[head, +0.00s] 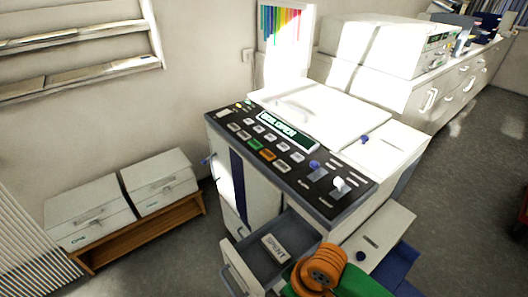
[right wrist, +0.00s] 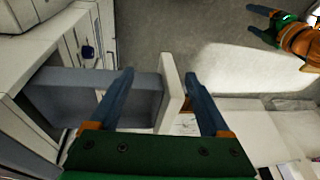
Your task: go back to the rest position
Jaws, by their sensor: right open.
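My right gripper (right wrist: 160,75) is open in the right wrist view, its two dark blue fingers wide apart. The pale front panel (right wrist: 171,95) of a pulled-out drawer shows between the fingers, apart from both in the picture; I cannot tell its depth.
The drawer belongs to a white copier (head: 325,115) with a dark button panel (head: 285,155). A small labelled pack (head: 275,248) lies in the drawer. A low wooden bench (head: 140,235) with two grey boxes stands left. Clear floor (head: 465,165) lies to the right.

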